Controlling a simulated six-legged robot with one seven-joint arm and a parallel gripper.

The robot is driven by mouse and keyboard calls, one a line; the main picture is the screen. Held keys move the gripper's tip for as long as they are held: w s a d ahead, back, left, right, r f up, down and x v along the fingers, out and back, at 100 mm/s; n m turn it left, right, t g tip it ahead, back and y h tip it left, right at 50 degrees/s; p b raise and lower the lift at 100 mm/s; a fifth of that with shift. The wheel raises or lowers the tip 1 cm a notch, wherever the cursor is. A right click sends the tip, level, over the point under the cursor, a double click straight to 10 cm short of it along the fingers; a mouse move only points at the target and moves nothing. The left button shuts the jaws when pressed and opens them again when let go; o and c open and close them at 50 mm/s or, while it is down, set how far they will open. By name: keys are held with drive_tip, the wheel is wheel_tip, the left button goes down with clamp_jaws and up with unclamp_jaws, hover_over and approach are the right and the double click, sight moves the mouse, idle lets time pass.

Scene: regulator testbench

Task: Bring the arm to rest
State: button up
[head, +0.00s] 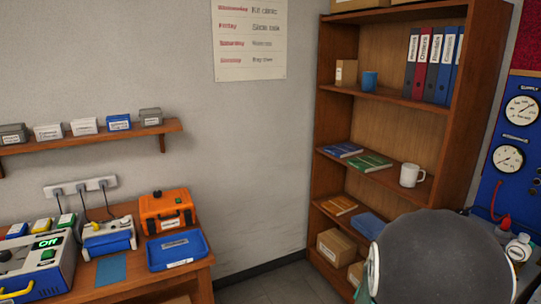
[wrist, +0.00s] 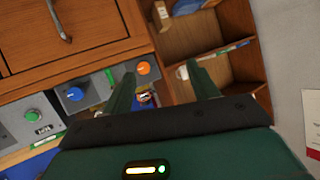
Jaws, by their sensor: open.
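My gripper (wrist: 161,71) shows in the wrist view, with its two dark green fingers spread apart. Nothing is held between them. Behind the fingers lie a grey panel with knobs and a wooden shelf unit, both some way off and tilted in the picture. In the head view a dark rounded part of my arm fills the bottom right corner. The fingers cannot be made out there.
In the head view a wooden bookcase (head: 325,150) with binders, books and a white mug (head: 411,175) stands behind my arm. A blue gauge panel (head: 490,180) is at the right edge. A bench with an orange case (head: 168,211) and blue tray (head: 178,250) is at the left.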

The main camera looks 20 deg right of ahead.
drive_tip(key=w+a+r+n+t+y, duration=0.1)
drive_tip(key=a+r+n+y, duration=0.3)
drive_tip(key=a, duration=0.6)
drive_tip(key=w+a+r+n+y, duration=0.15)
drive_tip(key=a+r+y, duration=0.35)
drive_tip(key=a, duration=0.5)
drive_tip(key=s+a+r+n+g, duration=0.1)
drive_tip(key=s+a+r+n, duration=0.2)
drive_tip(key=s+a, duration=0.2)
drive_tip(key=s+a+r+n+g, duration=0.2)
drive_tip(key=s+a, duration=0.4)
drive_tip(key=s, duration=0.4)
wheel_tip(320, 180, up, 2)
drive_tip(key=shift+s+a+r+n+y, duration=0.1)
drive_tip(key=shift+s+a+n+y, duration=0.25)
drive_tip(key=shift+n, duration=0.5)
